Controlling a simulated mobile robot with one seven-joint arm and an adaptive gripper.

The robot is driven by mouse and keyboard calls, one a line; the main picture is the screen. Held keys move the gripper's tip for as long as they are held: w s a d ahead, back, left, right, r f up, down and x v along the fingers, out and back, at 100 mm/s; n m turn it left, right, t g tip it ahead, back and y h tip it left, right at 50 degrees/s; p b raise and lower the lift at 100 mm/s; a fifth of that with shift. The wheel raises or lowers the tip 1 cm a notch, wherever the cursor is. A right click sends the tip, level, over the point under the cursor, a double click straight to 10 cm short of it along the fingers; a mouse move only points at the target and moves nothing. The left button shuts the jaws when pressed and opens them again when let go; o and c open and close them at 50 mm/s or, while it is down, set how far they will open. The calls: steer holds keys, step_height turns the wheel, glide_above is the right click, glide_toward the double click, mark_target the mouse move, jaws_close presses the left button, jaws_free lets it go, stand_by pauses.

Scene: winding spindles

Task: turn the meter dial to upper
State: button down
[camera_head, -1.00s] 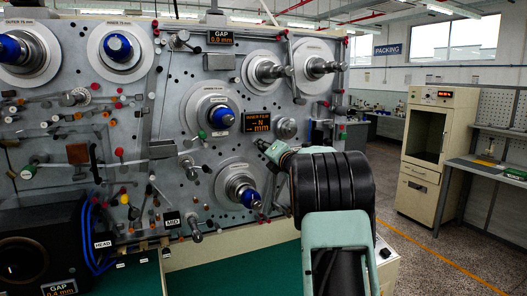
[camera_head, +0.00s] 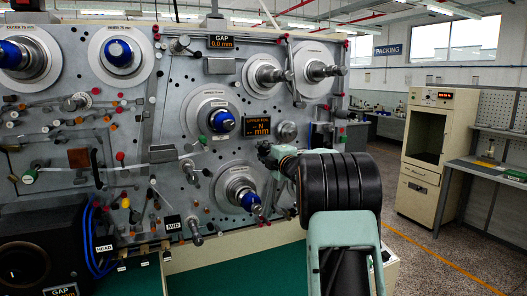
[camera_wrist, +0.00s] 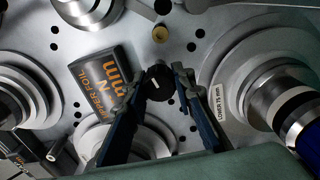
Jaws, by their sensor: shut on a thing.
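The meter dial (camera_wrist: 157,86) is a small black round knob with a short white mark. It sits between the fingertips of my gripper (camera_wrist: 162,76) in the wrist view, and the fingers are closed on it. The meter display (camera_wrist: 101,84) beside the dial reads "UPPER FOIL" with "N" and "mm" in orange. The same display (camera_head: 256,124) shows on the machine panel in the head view. There my gripper (camera_head: 266,152) reaches the panel just below the display, and the dial is too small to make out behind the fingers.
The lower spindle (camera_head: 239,189) with its blue hub is close below my gripper. Another blue-hubbed spindle (camera_head: 222,121) is left of the display. Other spindles, rollers and pins crowd the grey panel.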

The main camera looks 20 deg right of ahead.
stand_by(0.3)
steer(key=c, duration=1.6)
jaws_free()
steer(key=shift+s, duration=0.1)
steer(key=s, duration=1.1)
steer(key=shift+s+d, duration=0.25)
steer(key=shift+s, duration=0.15)
